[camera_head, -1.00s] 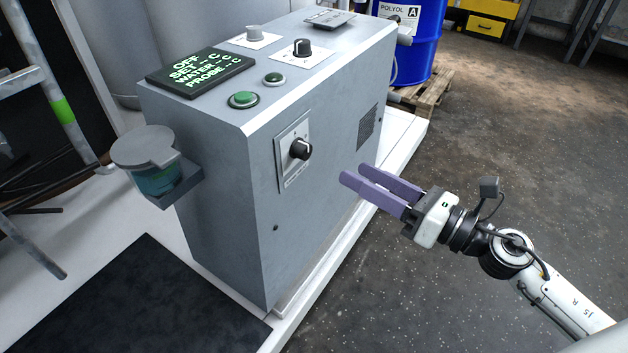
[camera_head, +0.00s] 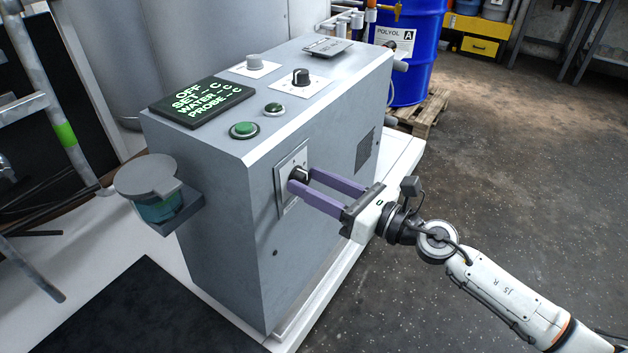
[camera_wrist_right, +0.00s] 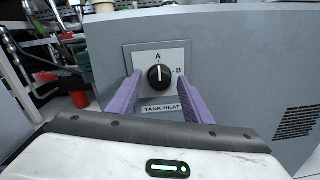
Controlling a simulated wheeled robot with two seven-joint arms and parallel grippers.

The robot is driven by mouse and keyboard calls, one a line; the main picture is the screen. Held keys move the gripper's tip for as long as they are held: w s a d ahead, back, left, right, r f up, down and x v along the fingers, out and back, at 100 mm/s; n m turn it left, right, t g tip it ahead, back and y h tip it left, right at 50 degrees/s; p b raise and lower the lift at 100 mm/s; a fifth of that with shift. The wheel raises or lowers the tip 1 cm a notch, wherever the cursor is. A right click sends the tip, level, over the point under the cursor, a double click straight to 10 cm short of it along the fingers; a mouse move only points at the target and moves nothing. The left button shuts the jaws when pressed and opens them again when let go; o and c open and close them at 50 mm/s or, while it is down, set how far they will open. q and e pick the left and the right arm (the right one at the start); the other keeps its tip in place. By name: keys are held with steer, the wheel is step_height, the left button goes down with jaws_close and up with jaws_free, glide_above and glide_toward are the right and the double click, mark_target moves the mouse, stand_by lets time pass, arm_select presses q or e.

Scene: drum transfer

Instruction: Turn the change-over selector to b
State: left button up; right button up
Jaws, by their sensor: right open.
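A black selector knob (camera_head: 298,173) with a plate marked A and B is on the side face of the grey cabinet (camera_head: 215,235). In the right wrist view the knob (camera_wrist_right: 158,77) has its white pointer mark up towards A; B is to its right, and the label below reads TANK HEAT. My right gripper (camera_head: 302,180) is open, its purple fingers at the knob. In the right wrist view the right gripper (camera_wrist_right: 159,82) has one finger on each side of the knob, with gaps showing. My left gripper is not in view.
The cabinet's top carries another black knob (camera_head: 301,77), a grey knob (camera_head: 254,62), green buttons (camera_head: 243,130) and a display (camera_head: 202,101). A lidded cup (camera_head: 150,180) juts out at the left. A blue drum (camera_head: 416,60) stands behind. The floor at right is open.

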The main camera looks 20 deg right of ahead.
steer(key=c, duration=1.1)
steer(key=shift+o, duration=0.2)
